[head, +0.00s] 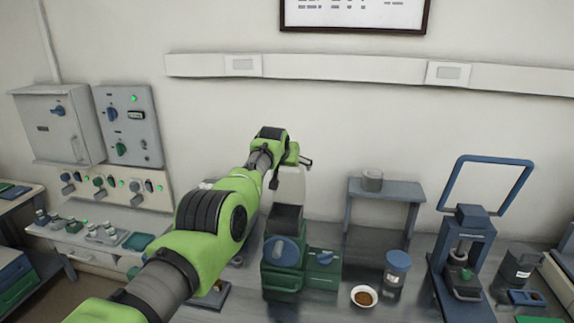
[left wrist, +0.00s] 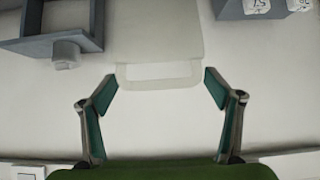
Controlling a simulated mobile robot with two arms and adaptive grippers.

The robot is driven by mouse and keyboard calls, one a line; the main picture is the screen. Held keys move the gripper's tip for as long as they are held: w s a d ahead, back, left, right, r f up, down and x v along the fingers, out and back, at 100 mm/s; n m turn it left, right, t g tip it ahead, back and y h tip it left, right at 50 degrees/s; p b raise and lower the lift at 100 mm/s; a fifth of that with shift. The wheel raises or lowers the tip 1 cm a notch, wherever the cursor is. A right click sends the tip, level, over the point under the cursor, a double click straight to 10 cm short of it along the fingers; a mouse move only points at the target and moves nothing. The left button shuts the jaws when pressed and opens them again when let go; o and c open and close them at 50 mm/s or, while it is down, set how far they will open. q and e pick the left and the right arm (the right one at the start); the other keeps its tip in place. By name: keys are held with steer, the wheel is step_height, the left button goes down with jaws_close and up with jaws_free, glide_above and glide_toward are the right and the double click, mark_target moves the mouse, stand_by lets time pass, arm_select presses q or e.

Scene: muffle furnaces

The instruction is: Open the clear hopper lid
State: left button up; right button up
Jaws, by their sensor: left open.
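The clear hopper lid (head: 291,187) is a pale, see-through panel. It stands raised, roughly upright, above the dark hopper (head: 286,218) of the green machine (head: 283,280). In the left wrist view the lid (left wrist: 160,40) reaches in from the top, with a slot-like handle at its end. My left gripper (head: 297,161) is at the lid's upper end, partly hidden behind my own wrist. In the left wrist view its two fingers (left wrist: 161,77) are spread wide, one on each side of the handle end, with gaps to both. The lid's hinge is not clearly visible. My right gripper is not in view.
A grey shelf (head: 384,187) with a small pot (head: 372,180) stands right of the machine. A bowl of brown material (head: 364,297) and a blue-lidded jar (head: 397,268) stand before it. A blue press (head: 466,250) is further right.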

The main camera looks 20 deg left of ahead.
arm_select(q)
steer(key=shift+r, duration=0.15)
steer(key=shift+s+d+r, duration=0.15)
steer(key=shift+s+r, duration=0.05)
steer(key=shift+s, duration=0.1)
steer(key=v, duration=0.6)
steer(key=shift+s, duration=0.3)
stand_by(0.3)
